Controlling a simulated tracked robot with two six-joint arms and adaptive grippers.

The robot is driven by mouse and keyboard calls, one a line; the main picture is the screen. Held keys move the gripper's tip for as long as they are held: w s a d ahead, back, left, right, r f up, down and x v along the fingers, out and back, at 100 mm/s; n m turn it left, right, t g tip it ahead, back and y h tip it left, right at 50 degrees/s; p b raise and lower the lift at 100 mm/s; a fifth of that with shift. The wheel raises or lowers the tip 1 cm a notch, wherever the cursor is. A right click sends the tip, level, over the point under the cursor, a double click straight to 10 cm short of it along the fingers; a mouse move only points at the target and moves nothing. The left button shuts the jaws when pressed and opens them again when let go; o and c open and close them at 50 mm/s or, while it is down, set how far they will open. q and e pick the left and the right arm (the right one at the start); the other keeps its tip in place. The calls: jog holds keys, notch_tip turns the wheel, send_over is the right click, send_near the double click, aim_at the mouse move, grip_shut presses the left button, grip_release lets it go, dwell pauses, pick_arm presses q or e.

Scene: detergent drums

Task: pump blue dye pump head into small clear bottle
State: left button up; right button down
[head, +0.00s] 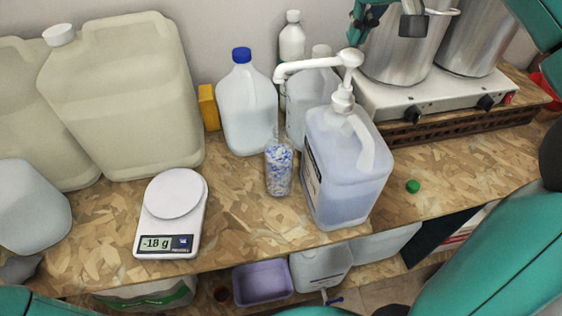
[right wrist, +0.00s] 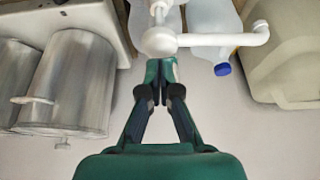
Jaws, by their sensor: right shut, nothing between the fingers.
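The white pump head (head: 348,60) stands on a jug of pale blue liquid (head: 345,170), its spout pointing left. A small clear bottle (head: 279,170) with blue and white specks stands on the bench left of the jug, with the spout tip above it in the picture. My right gripper (head: 362,18) is above the pump head in the head view, partly cut off by the frame edge. In the right wrist view my right gripper (right wrist: 159,68) is shut and empty, its tips close to the pump head (right wrist: 158,40); I cannot tell whether they touch. My left gripper is out of view.
A white scale (head: 170,215) with a lit display stands at the left front. Large jugs (head: 130,95) and a blue-capped bottle (head: 247,105) stand behind. Steel pots (head: 400,50) sit on a burner (head: 440,95) at right. A green cap (head: 413,186) lies on the bench.

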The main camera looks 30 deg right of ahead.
dwell(0.5)
jog(key=shift+r, duration=2.95)
